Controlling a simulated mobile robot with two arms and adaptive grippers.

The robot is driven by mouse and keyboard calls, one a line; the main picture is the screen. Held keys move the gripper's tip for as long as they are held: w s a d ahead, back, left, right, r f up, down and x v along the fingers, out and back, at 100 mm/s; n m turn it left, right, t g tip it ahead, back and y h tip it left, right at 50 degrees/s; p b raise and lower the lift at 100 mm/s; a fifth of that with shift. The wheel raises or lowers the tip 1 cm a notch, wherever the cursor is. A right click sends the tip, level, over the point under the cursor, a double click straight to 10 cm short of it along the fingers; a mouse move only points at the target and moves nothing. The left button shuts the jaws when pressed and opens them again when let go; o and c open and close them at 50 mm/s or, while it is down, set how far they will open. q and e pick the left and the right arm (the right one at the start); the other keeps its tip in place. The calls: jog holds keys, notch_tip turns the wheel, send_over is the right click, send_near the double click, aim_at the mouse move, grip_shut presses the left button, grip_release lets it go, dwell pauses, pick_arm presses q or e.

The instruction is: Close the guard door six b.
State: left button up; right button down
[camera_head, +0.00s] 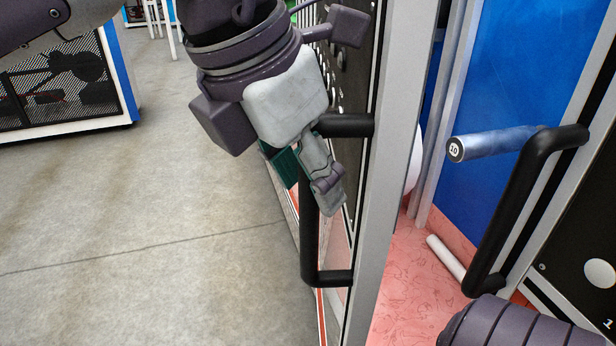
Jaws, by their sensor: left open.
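A door with a light grey edge frame (386,150) stands swung open, seen almost edge-on, in the middle of the head view. I cannot read a label on it that says which door it is. A black bar handle (311,245) sticks out from its left face. My left gripper (308,185) is at the upper part of this handle, open, its fingers pointing down. The bar runs down from between or just behind the fingers; I cannot tell whether they touch it. My right gripper is out of the frame.
Right of the door are a blue panel (520,95), a second black handle (515,215) on a dark panel, and a grey-blue cylinder marked 10 (495,143). The floor inside is red (405,290). Open grey floor (150,230) lies left, with a mesh-sided cabinet (65,85) beyond.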

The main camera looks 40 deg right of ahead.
pick_arm(q)
jog(key=v, duration=1.1)
jog(key=shift+r, duration=0.15)
jog(key=shift+a, duration=0.1)
